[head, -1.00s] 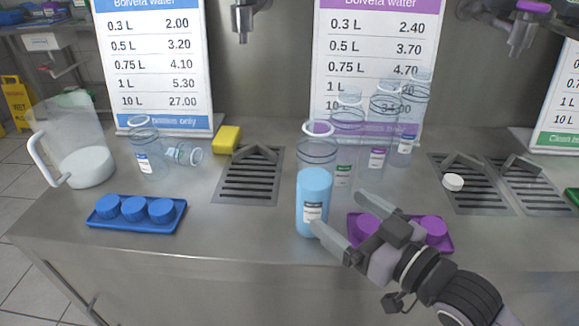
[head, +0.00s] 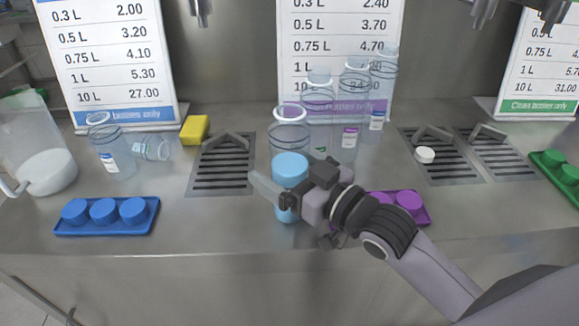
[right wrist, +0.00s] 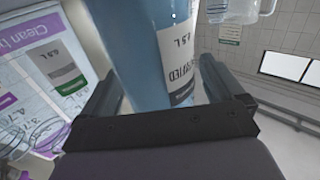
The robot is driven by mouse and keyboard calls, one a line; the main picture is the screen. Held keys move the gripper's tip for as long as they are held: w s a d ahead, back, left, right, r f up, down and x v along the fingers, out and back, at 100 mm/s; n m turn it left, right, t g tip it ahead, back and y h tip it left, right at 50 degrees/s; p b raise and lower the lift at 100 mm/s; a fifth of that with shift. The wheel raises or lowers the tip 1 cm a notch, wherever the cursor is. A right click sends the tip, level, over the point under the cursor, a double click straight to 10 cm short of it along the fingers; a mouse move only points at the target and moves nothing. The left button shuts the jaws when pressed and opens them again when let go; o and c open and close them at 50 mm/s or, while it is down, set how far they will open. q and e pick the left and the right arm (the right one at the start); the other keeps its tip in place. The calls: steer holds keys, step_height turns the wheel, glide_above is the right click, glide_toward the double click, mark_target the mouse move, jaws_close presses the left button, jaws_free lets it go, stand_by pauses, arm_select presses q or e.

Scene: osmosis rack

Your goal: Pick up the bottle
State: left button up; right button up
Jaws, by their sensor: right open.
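The light blue bottle (head: 290,167) stands upright near the front edge of the counter. My right gripper (head: 284,184) is open at the bottle, one finger showing on its left side; the gripper body hides part of the bottle. In the right wrist view, the blue bottle (right wrist: 143,45) with its white label is between the two open fingers (right wrist: 160,80). I cannot tell whether either finger touches it. My left gripper is not in view.
Several clear bottles (head: 318,105) stand close behind the blue one. A purple tray (head: 424,216) with purple caps lies just right, partly behind my arm. A blue tray (head: 70,229) with caps, a yellow sponge (head: 194,129) and a clear jug (head: 40,150) are left.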

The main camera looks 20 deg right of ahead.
steer(key=shift+w+a, duration=0.2)
steer(key=shift+w, duration=0.15)
steer(key=c, duration=1)
steer(key=shift+r, duration=0.1)
steer(key=c, duration=0.3)
